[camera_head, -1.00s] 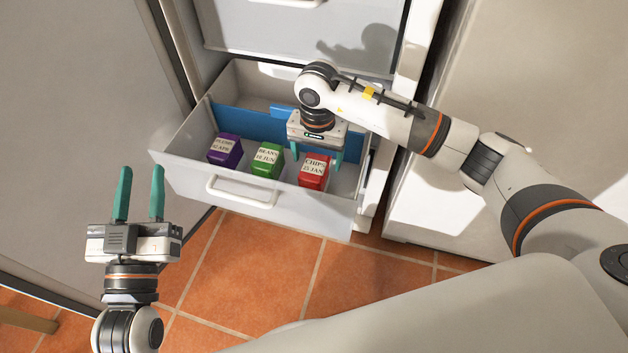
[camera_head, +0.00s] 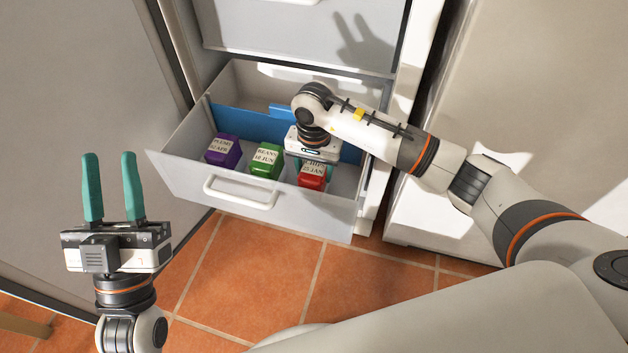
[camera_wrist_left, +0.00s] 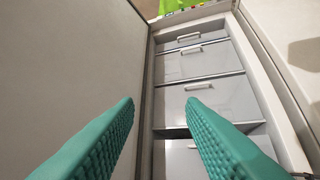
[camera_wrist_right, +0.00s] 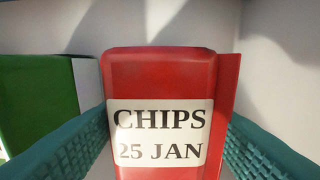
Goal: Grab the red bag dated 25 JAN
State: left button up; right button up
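The red bag (camera_head: 311,181) labelled CHIPS 25 JAN stands in the open drawer, at the right of a row of bags. It fills the middle of the right wrist view (camera_wrist_right: 160,80). My right gripper (camera_head: 312,168) is over it, pointing down, and hides part of its label in the head view. In the right wrist view its teal fingers (camera_wrist_right: 170,125) are wide apart, one on each side of the red bag; firm contact is not clear. My left gripper (camera_head: 107,160) is open and empty, left of the drawer.
A green bag (camera_head: 266,159) labelled BEANS 10 JUN stands left of the red one, and a purple bag (camera_head: 223,151) is further left. The drawer (camera_head: 252,194) has a blue divider (camera_head: 228,121) behind the bags. Tiled floor (camera_head: 255,270) is clear in front.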

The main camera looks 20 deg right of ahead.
jog(key=c, duration=1.1)
jog(key=shift+r, duration=0.1)
